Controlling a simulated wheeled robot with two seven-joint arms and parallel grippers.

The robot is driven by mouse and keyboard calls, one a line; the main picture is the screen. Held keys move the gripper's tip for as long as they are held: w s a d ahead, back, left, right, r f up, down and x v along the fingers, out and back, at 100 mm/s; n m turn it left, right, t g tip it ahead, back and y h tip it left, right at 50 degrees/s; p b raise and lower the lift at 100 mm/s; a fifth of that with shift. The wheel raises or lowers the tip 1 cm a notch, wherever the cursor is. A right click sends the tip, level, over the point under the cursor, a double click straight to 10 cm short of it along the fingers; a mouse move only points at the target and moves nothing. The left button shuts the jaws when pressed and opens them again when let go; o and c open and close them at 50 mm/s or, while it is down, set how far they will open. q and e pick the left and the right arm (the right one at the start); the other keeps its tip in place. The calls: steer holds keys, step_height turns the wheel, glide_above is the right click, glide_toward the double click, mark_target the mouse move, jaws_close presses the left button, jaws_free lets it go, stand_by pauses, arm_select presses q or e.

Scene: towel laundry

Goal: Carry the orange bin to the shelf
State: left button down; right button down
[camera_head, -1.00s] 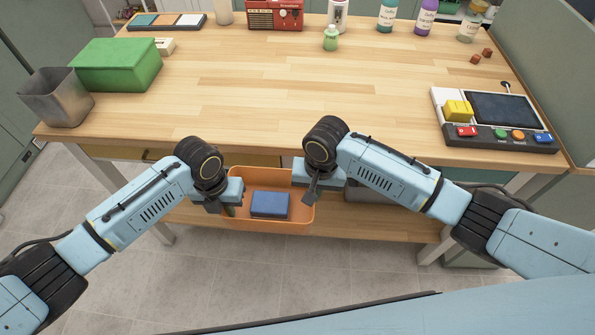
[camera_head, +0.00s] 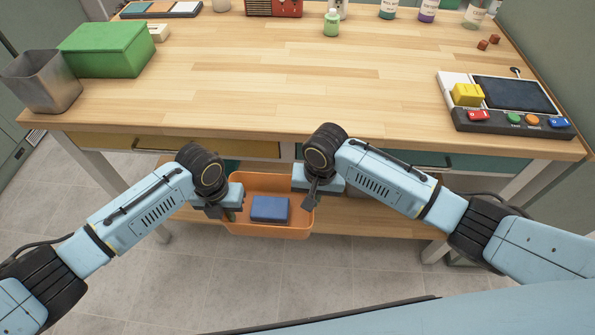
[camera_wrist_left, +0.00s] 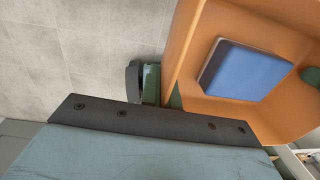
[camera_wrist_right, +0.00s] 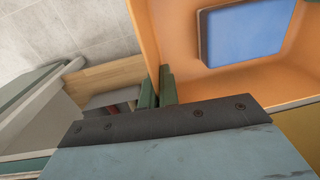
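The orange bin (camera_head: 270,231) is below the worktop's front edge, between my two grippers. A blue folded towel-like block (camera_head: 269,208) lies inside it. My left gripper (camera_head: 228,213) is at the bin's left wall, and the left wrist view shows its green-padded fingers closed on either side of the wall (camera_wrist_left: 182,60). My right gripper (camera_head: 312,203) is at the right wall, and the right wrist view shows its green fingers pinching the bin's rim (camera_wrist_right: 148,50). Whether the bin touches the lower shelf behind it cannot be told.
The wooden worktop (camera_head: 270,85) is mostly clear in the middle. A green box (camera_head: 108,48) and metal container (camera_head: 40,82) stand left; a button console (camera_head: 510,105) stands right. The lower shelf (camera_head: 370,228) is behind the bin. Tiled floor (camera_head: 270,275) is open in front.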

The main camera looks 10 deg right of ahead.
step_height(320, 180, down, 38)
steer(key=b, duration=3.1)
steer(key=shift+r+b, duration=0.2)
steer(key=shift+b, duration=0.2)
steer(key=shift+w+d, duration=0.1)
steer(key=shift+w, duration=0.05)
